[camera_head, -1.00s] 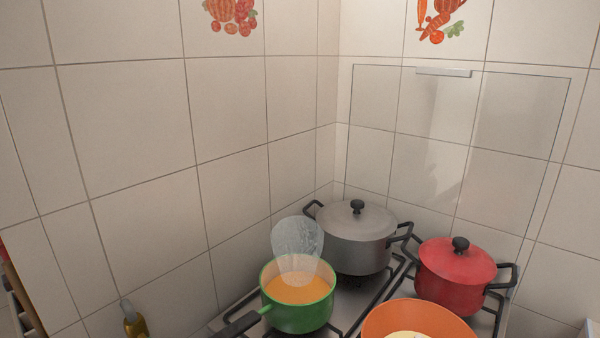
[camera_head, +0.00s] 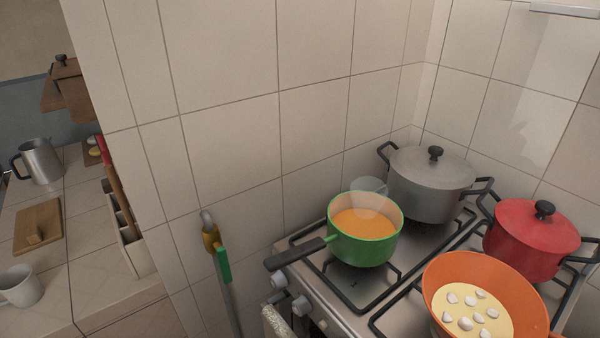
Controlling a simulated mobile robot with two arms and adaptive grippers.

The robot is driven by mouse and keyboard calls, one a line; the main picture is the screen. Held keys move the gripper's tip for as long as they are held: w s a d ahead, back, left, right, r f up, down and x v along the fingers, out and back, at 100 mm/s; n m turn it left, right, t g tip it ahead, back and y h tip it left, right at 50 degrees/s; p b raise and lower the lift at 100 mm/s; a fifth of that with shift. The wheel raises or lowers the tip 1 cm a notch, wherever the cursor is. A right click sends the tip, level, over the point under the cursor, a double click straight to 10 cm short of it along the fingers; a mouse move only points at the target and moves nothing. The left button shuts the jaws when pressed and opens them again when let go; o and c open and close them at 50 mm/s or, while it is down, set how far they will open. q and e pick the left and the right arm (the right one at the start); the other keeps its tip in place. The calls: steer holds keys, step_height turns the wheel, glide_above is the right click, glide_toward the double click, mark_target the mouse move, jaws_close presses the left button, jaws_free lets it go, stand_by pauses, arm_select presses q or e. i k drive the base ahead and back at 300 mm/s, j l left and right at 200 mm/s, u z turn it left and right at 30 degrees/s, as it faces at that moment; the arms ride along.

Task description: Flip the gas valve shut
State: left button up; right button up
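A gas pipe (camera_head: 230,297) runs down the tiled wall just left of the stove. A green lever (camera_head: 224,264), which looks like the valve handle, sits on it and points roughly along the pipe. Above the lever is a yellow-brown fitting (camera_head: 211,238) with a grey top. The lower end of the pipe is cut off by the bottom of the view. Neither of my grippers shows.
The stove (camera_head: 349,315) holds a green saucepan (camera_head: 366,252) with orange liquid and steam, a grey lidded pot (camera_head: 430,190), a red lidded pot (camera_head: 530,245) and an orange pan (camera_head: 520,290). The saucepan's dark handle (camera_head: 293,254) juts left towards the pipe. A counter (camera_head: 90,260) is at left.

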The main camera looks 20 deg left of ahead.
mark_target(222, 258)
steer(key=k+l+z, duration=0.15)
steer(key=z, duration=0.3)
steer(key=k+l+z, duration=0.1)
steer(key=l+z, duration=0.3)
steer(key=k+l, duration=0.1)
steer(key=l, duration=0.6)
steer(key=l+u, duration=0.35)
steer(key=u, duration=0.15)
steer(key=l+u, duration=0.3)
steer(key=u, duration=0.15)
steer(key=k, duration=0.05)
